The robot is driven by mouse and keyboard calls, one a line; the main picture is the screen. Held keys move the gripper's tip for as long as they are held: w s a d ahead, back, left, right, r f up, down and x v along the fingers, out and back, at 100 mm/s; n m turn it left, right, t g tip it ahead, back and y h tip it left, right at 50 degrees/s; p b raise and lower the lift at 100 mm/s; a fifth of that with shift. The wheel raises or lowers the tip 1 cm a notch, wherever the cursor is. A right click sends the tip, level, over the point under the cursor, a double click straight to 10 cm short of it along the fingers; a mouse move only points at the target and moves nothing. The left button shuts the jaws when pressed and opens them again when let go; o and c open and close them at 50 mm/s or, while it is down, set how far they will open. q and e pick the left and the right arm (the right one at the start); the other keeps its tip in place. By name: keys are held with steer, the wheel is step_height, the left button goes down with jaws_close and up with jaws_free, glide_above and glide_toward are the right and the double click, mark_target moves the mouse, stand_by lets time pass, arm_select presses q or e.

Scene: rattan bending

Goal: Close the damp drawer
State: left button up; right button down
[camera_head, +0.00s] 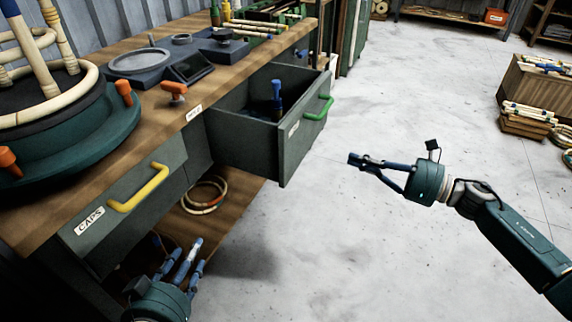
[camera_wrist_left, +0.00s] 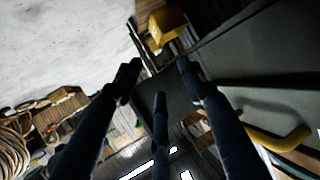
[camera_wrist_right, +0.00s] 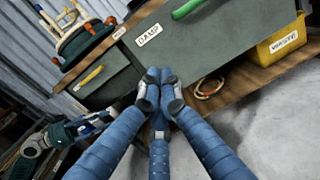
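The damp drawer (camera_head: 300,155) is the grey-green one with a green handle (camera_head: 319,108). It stands pulled out from the workbench, with a blue object (camera_head: 277,98) inside. Its DAMP label (camera_wrist_right: 149,35) reads clearly in the right wrist view. My right gripper (camera_head: 360,161) is right of the drawer front, apart from it, over the floor. Its fingertips are together and empty, also in the right wrist view (camera_wrist_right: 158,88). My left gripper (camera_head: 183,258) is open and empty, low in front of the bench below the CAPS drawer (camera_head: 95,215).
The workbench top (camera_head: 130,122) carries a round green jig (camera_head: 75,145) and grey devices. The CAPS drawer with a yellow handle (camera_head: 140,188) is shut. A lower shelf (camera_head: 228,210) holds rattan rings. The floor (camera_head: 400,85) right of the drawer is clear.

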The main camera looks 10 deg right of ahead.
steer(key=a+n+g, duration=0.1)
steer(key=n, duration=0.1)
glide_toward(291, 142)
steer(key=x, duration=0.6)
steer(key=shift+a+b, duration=0.15)
steer(key=shift+b, duration=0.15)
arm_select(q)
steer(key=r, duration=0.1)
steer(key=r+t, duration=0.1)
steer(key=r, duration=0.1)
steer(key=w+r+t, duration=0.1)
steer(key=r, duration=0.1)
steer(key=shift+d+r, duration=0.2)
steer(key=shift+d, duration=0.05)
arm_select(e)
steer(key=shift+w+a, duration=0.2)
steer(key=shift+a, duration=0.15)
arm_select(q)
steer(key=shift+h, duration=0.4)
